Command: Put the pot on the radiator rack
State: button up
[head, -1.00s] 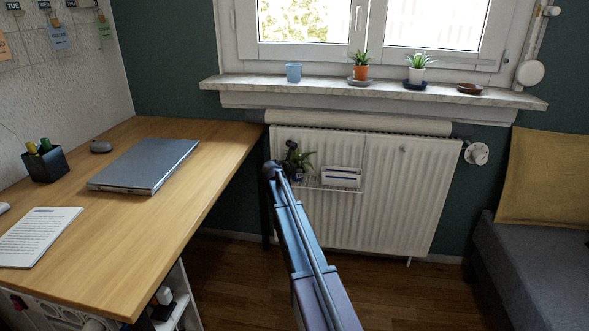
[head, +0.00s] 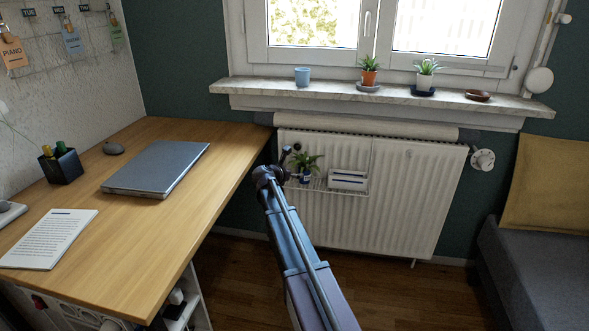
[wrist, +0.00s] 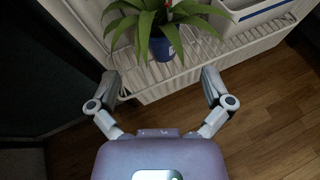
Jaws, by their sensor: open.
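A small blue pot (head: 305,177) with a spiky green plant stands upright on the white wire radiator rack (head: 325,190), at its left end. In the wrist view the pot (wrist: 163,48) is at the top centre, on the wires of the rack (wrist: 215,62). My gripper (wrist: 160,82) is open and empty, its two fingers spread on either side below the pot. A gap shows between the fingers and the pot. In the head view my arm's end is just left of the plant.
A white box with a blue stripe (head: 348,180) sits on the rack, right of the pot. The radiator (head: 415,200) is behind. A desk (head: 225,165) with a laptop stands left. Several small pots and a dish are on the windowsill (head: 445,101). Floor below is clear.

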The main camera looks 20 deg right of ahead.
jog(key=shift+v, duration=0.8)
jog(key=s+a+f+m+g+y, duration=0.2)
jog(key=s+a+m, duration=0.4)
jog(key=s, duration=0.6)
jog(key=s+a+f+m+g+y, duration=0.3)
jog(key=s+a+f+m+y, duration=0.2)
jog(key=s+m, duration=0.5)
jog(key=s+a+f+m+g+y, duration=0.3)
jog(key=s+a+m, duration=0.5)
jog(key=s, duration=0.5)
jog(key=shift+s+a+f+y, duration=0.4)
jog(key=shift+a+f+y, duration=0.1)
jog(key=shift+f, duration=0.3)
